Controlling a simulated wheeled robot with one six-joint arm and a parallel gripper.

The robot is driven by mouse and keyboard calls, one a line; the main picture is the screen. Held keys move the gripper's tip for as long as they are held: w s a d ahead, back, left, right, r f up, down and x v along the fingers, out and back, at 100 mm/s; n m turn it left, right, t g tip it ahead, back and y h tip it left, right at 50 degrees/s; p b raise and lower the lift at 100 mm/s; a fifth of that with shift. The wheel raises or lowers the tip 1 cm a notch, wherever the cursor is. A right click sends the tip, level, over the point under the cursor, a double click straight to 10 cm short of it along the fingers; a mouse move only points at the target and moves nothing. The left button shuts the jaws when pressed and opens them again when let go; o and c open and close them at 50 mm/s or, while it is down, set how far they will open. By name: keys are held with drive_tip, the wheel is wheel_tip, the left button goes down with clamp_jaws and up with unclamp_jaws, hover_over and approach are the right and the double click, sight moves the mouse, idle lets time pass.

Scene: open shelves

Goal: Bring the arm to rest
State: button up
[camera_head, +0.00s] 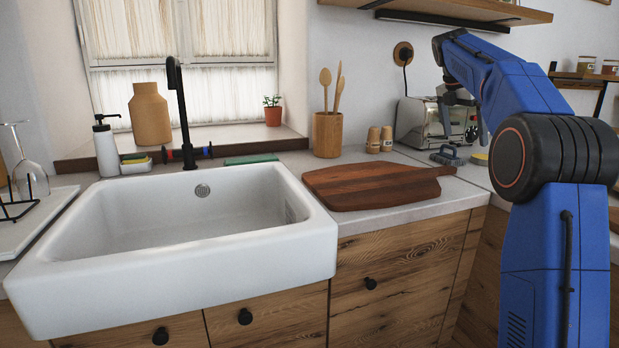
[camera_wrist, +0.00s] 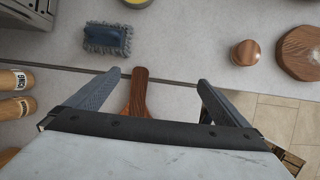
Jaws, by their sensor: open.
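My blue arm reaches up on the right side of the head view, bent over the counter. My gripper (camera_wrist: 158,82) is open in the wrist view, its two dark fingers spread with nothing held. In the head view it is partly hidden by the arm, in front of the toaster (camera_head: 422,122). The handle of the dark wooden cutting board (camera_wrist: 138,92) shows between the fingers in the wrist view, below the gripper. The cutting board also lies flat on the counter in the head view (camera_head: 365,186).
A blue brush (camera_wrist: 108,40), two wooden shakers (camera_head: 380,139) and a utensil holder (camera_head: 327,134) stand near the board. A wooden shelf (camera_head: 440,8) hangs above the toaster. The white sink (camera_head: 190,240) is empty. Round wooden items (camera_wrist: 245,52) show right in the wrist view.

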drive_tip(key=s+a+f+m+t+y, duration=0.15)
drive_tip(key=s+a+m, duration=0.25)
drive_tip(key=s, duration=0.5)
drive_tip(key=s+a+f+m, duration=0.3)
drive_tip(key=s, duration=0.5)
drive_tip(key=s+a+f+m+y, duration=0.15)
drive_tip(key=s+a+m, duration=0.25)
drive_tip(key=s, duration=0.5)
drive_tip(key=s+a+f+m, duration=0.2)
drive_tip(key=s+f+m, duration=0.1)
drive_tip(key=s+f, duration=0.5)
drive_tip(key=s+a+f+m+t, duration=0.1)
drive_tip(key=s+f+m, duration=0.3)
drive_tip(key=s+f, duration=0.4)
drive_tip(key=s+a+f+m+y, duration=0.1)
drive_tip(key=s+a+f+m, duration=0.3)
drive_tip(key=s+f, duration=0.4)
drive_tip(key=shift+s+t, duration=0.35)
drive_tip(key=shift+s, duration=0.45)
